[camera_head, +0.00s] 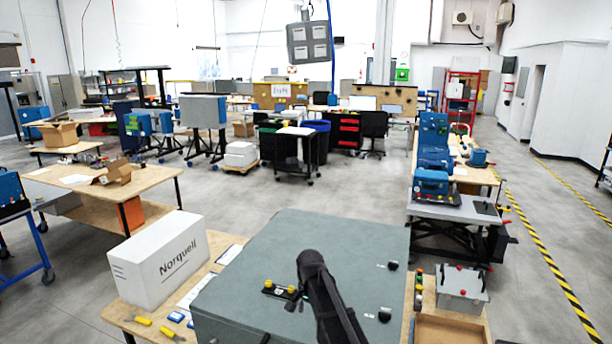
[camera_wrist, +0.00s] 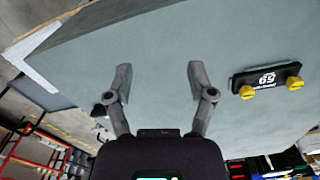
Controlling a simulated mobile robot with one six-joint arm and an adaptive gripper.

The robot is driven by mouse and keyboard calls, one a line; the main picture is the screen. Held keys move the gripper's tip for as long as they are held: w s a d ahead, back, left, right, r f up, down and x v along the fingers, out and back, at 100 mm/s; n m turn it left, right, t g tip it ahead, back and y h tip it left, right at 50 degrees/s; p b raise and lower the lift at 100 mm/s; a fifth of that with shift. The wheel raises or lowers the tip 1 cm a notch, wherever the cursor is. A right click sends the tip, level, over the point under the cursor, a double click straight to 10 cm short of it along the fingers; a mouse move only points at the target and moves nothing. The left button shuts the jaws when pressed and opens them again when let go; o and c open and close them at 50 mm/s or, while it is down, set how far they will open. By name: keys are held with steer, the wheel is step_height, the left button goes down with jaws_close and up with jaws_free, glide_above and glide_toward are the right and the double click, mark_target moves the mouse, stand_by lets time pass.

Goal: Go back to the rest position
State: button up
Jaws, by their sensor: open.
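In the wrist view my gripper (camera_wrist: 160,80) has its two fingers spread apart with nothing between them. The fingers show against the large grey-green panel of the analyser (camera_wrist: 150,45); I cannot tell the exact gap to it. A black module with two yellow knobs, marked 69 (camera_wrist: 266,79), is fixed on the panel to the right of the fingers. In the head view my dark arm stands over the grey analyser box (camera_head: 330,240). The black module (camera_head: 270,291) is left of the arm.
Behind is open floor (camera_head: 255,193), with workbenches beyond.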

steer(key=s+d+f+n+b, duration=0.6)
steer(key=s+d+f+b, duration=1)
steer(key=s+f, duration=0.3)
steer(key=shift+s+n+b, duration=0.4)
steer(key=shift+s+b, duration=0.4)
steer(key=shift+s, duration=0.1)
